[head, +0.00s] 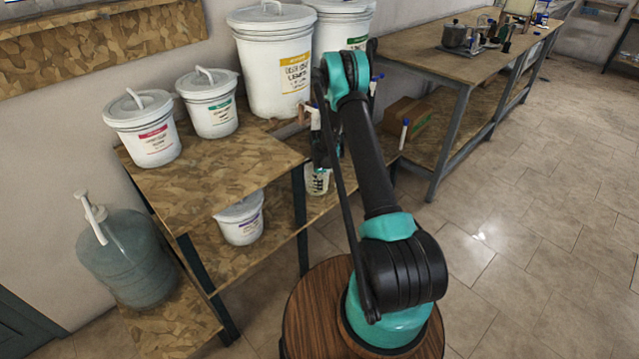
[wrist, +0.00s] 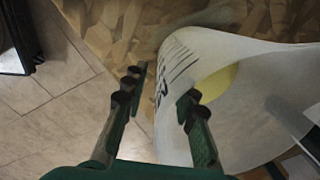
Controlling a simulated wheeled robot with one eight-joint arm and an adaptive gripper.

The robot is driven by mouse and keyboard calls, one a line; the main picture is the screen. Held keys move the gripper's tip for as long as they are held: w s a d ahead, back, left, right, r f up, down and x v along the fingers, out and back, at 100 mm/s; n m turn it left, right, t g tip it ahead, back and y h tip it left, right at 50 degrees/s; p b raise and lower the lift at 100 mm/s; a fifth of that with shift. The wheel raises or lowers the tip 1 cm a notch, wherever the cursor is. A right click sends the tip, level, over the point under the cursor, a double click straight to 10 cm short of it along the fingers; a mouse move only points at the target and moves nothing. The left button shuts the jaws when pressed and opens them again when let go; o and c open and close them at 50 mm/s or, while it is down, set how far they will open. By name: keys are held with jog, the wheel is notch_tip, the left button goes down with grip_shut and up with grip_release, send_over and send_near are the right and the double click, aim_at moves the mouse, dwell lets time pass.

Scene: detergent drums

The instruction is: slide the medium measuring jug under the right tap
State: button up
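In the wrist view the white jug (wrist: 235,65) fills the right side, with black scale marks and a yellowish patch. My gripper (wrist: 162,88) is at the jug, fingers apart. The left finger is beside the marked wall; the right finger overlaps the jug, and I cannot tell whether it is inside. A tap with a blue top (head: 374,84) shows beside the green-labelled drum (head: 342,30). A pale tap-like part (head: 313,117) is below the yellow-labelled drum (head: 275,70), partly hidden by my arm.
Two smaller white drums (head: 147,135) (head: 212,105) stand on the upper bench. Bench legs (head: 300,220) flank the shelf. A cardboard box (head: 408,118) lies beyond my arm. The tiled floor (head: 530,220) is clear.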

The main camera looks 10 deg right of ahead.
jog(key=shift+c, duration=0.2)
grip_shut()
jog(key=shift+d, duration=0.1)
